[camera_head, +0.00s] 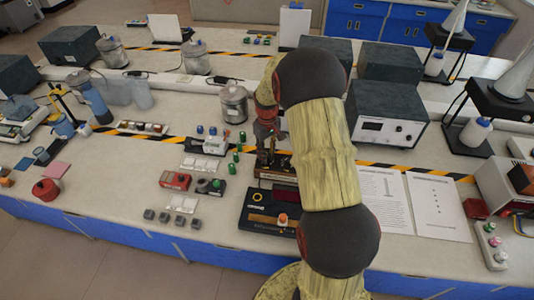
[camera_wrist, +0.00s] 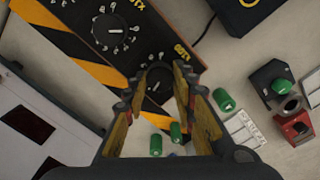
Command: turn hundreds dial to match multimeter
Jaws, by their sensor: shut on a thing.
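A dark box with round dials shows in the wrist view (camera_wrist: 166,22) and beside my arm in the head view (camera_head: 275,172). In the head view my gripper (camera_head: 269,152) points down at the box, and the dial there is hidden. A black meter (camera_head: 258,215) with a dark red display stands in front of the box; I cannot read it.
Several green cylinders (camera_wrist: 225,99) lie close to the box. Red and dark small devices (camera_head: 174,180) stand to the left. A grey instrument (camera_head: 388,115) and printed sheets (camera_head: 437,205) are on the right. My arm covers part of the bench.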

